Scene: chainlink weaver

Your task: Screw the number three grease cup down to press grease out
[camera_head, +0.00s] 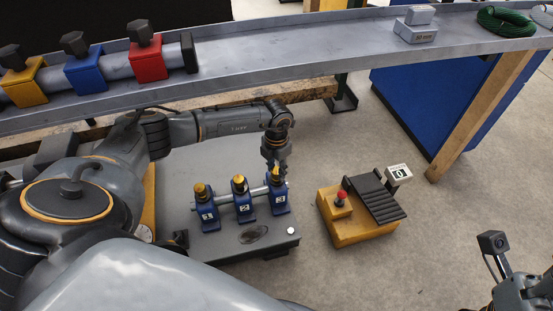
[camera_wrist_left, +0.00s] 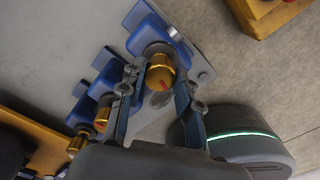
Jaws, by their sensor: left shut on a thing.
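The number three grease cup (camera_wrist_left: 160,75) is a brass-coloured knob with a red mark, on the blue block labelled 3 (camera_head: 279,202). My left gripper (camera_head: 274,164) comes down over it from above. In the left wrist view its two fingers (camera_wrist_left: 155,90) stand on either side of the cup and are shut on it. The number one cup (camera_head: 202,190) and number two cup (camera_head: 239,183) sit on their own blue blocks to the left. Part of my right arm's end shows at the lower right; its fingers cannot be made out.
The blocks stand on a grey plate (camera_head: 205,249) with a dark smear in front. A yellow box (camera_head: 348,230) with a red button and a "0" sign (camera_head: 398,173) stands to the right. A grey bench (camera_head: 325,42) with yellow, blue and red blocks runs behind.

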